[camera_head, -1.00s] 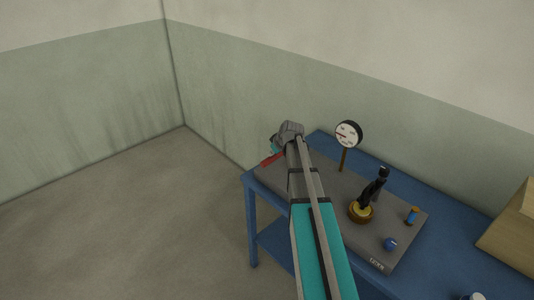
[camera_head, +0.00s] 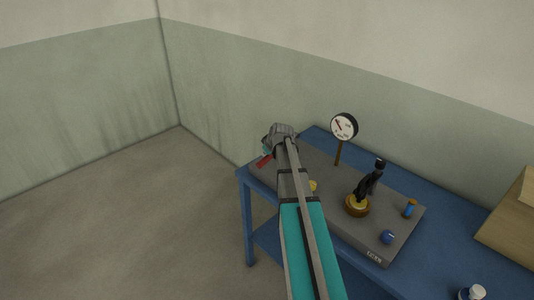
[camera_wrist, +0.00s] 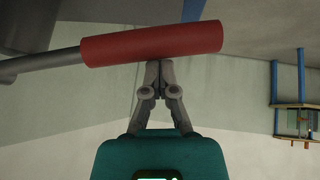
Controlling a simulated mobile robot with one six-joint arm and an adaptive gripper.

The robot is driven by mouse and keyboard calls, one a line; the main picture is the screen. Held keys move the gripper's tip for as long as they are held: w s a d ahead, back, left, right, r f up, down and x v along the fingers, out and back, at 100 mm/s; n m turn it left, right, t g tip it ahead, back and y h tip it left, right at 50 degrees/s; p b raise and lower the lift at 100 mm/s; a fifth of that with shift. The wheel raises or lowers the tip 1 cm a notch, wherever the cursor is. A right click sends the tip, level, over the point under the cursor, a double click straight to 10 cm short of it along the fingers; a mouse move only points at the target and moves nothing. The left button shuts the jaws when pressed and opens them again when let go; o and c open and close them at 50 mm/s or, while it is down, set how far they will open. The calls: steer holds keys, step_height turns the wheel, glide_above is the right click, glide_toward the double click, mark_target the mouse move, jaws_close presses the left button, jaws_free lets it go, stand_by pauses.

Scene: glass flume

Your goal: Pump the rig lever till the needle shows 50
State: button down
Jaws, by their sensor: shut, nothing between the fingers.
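The rig lever (camera_wrist: 150,44) has a red grip on a grey rod and spans the top of the wrist view. In the head view its red grip (camera_head: 265,160) shows just beside my wrist at the left end of the rig. My gripper (camera_wrist: 159,66) is shut and empty, its fingertips at the underside of the red grip in the picture, touching it or very close. The gauge (camera_head: 344,127) is a white dial with a black rim on a brown post. Its red needle points to the upper left; the numbers are too small to read.
The rig's grey base plate (camera_head: 402,222) lies on a blue table (camera_head: 437,215). On it stand a black fitting on a brass base (camera_head: 358,205), a small blue-and-orange cylinder (camera_head: 410,208) and a blue knob (camera_head: 387,237). A cardboard box (camera_head: 510,230) and a bottle (camera_head: 472,293) are at right.

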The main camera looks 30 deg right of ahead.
steer(key=shift+s+d+f, duration=0.1)
steer(key=shift+s+f, duration=0.05)
steer(key=shift+s, duration=0.2)
steer(key=shift+w, duration=0.1)
steer(key=r+p, duration=0.1)
steer(key=a+r+p, duration=0.1)
steer(key=r+p, duration=0.2)
steer(key=shift+w+a+r, duration=0.15)
steer(key=shift+w, duration=0.25)
steer(key=p+v, duration=0.8)
steer(key=v, duration=0.1)
steer(key=shift+s+a+r, duration=0.25)
steer(key=shift+a, duration=0.1)
steer(key=shift+a, duration=0.1)
stand_by(1.1)
steer(key=s+a+f+m+g+b, duration=0.1)
steer(key=s+a+f+g, duration=0.1)
steer(key=s+a, duration=0.3)
steer(key=s+a+f+m+g+b, duration=0.1)
steer(key=s+a, duration=0.5)
steer(key=a, duration=0.7)
steer(key=s+a+f+m+g+b, duration=0.1)
steer(key=s+a+f+g, duration=0.2)
steer(key=s+a, duration=0.3)
steer(key=a+g, duration=0.1)
steer(key=a, duration=0.2)
steer(key=shift+s+a+f, duration=0.15)
steer(key=shift+a+f, duration=0.1)
steer(key=shift+a, duration=0.05)
